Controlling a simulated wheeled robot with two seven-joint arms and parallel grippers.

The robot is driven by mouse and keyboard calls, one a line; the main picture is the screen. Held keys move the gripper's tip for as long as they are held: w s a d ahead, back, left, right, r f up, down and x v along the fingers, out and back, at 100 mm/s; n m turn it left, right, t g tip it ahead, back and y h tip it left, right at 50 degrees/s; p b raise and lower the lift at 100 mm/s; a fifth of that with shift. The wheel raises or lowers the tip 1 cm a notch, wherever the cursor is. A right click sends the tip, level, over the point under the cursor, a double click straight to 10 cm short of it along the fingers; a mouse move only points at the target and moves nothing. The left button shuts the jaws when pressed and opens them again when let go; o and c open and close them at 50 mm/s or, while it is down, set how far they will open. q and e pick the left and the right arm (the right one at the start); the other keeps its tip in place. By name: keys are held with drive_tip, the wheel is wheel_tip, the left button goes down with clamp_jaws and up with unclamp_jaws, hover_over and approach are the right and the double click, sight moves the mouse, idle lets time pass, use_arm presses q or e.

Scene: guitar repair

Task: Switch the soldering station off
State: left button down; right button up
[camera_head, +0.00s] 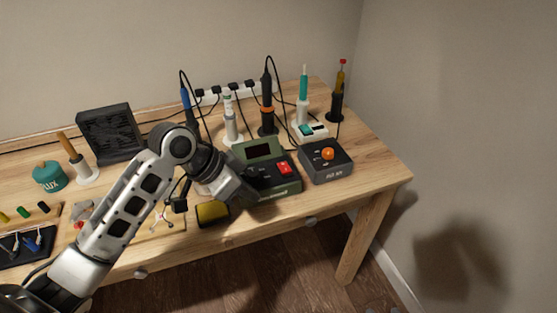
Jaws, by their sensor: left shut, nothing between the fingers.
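The soldering station looks to be the green box (257,150) with a dark display at the right part of the table. A red switch (284,168) sits on its front panel; whether it is on or off is too small to tell. My left gripper (259,175) is shut and empty, over the front left of the station and just left of the red switch. It hides the station's front left part. I cannot tell whether the fingertips touch the panel. My right gripper is not in view.
A dark grey box (337,168) with an orange knob stands right of the station. Several upright tools in stands, including a black and orange one (267,108), and cables line the back. The table's right end is clear.

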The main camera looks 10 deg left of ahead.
use_arm(q)
drive_tip(key=w+a+r+m+h, duration=0.1)
drive_tip(key=w+a+r+h, duration=0.1)
drive_tip(key=w+r, duration=0.5)
wheel_tip(320, 180, up, 4)
drive_tip(key=shift+w+a+f+m, duration=0.1)
drive_tip(key=shift+w+a+m, duration=0.2)
drive_tip(key=shift+a, duration=0.15)
drive_tip(key=shift+d+f, duration=0.1)
hover_over(291, 169)
drive_tip(key=a, duration=0.3)
drive_tip(key=f, duration=0.7)
drive_tip(key=shift+s+d+f+p, duration=0.15)
drive_tip(key=shift+s+p, duration=0.15)
drive_tip(key=shift+s+f, duration=0.2)
drive_tip(key=shift+f, duration=1.6)
